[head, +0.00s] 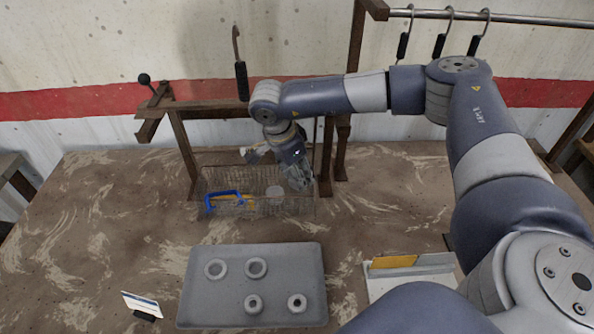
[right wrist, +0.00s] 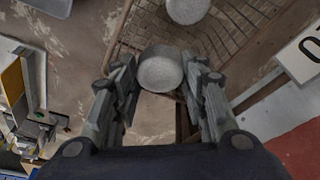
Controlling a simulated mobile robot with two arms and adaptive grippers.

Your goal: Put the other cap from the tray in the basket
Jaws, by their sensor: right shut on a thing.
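My right gripper (head: 299,183) points down over the right part of the wire basket (head: 262,212). In the right wrist view it (right wrist: 163,85) is shut on a round grey cap (right wrist: 160,72), with a finger on each side. The held cap is hard to make out in the head view. Another round grey cap (head: 275,193) lies in the basket; it also shows at the top of the right wrist view (right wrist: 187,9). The grey tray (head: 228,290) in front holds two flat rings (head: 216,268) (head: 256,267) and two thicker ring-shaped pieces (head: 253,304) (head: 297,303). My left gripper is out of view.
A blue-handled tool (head: 224,198) lies in the basket's left part. A small card (head: 142,304) stands left of the tray. A white bin with a yellow piece (head: 394,261) is at right.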

